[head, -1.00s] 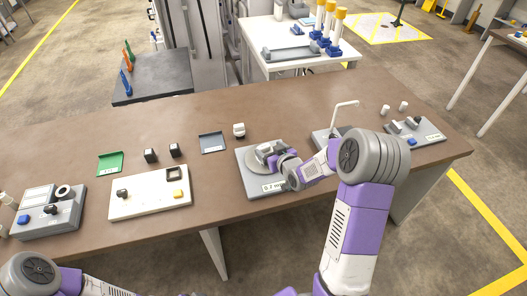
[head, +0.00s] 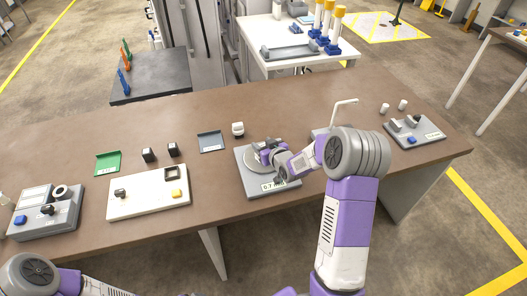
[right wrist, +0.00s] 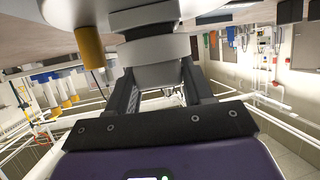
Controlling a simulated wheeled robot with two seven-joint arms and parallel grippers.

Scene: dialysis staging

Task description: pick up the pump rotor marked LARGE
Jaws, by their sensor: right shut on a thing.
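My right gripper (head: 267,156) is over the round plate of the grey scale (head: 248,184), right of the table's middle. In the right wrist view, it is shut on a grey, round, stepped part (right wrist: 158,72), which looks like the pump rotor. Both dark fingers press on its sides. No LARGE mark can be read on it. In the head view, the gripper mostly hides this part, and I cannot tell whether it still touches the plate. My left arm shows at the lower left of the head view, but its gripper is not in view.
A grey tray (head: 211,142) and a small white and black piece (head: 238,129) are behind the scale. A white board (head: 140,208), a green tray (head: 108,163) and a grey device (head: 62,218) are to the left. A grey fixture board (head: 425,135) is at the right.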

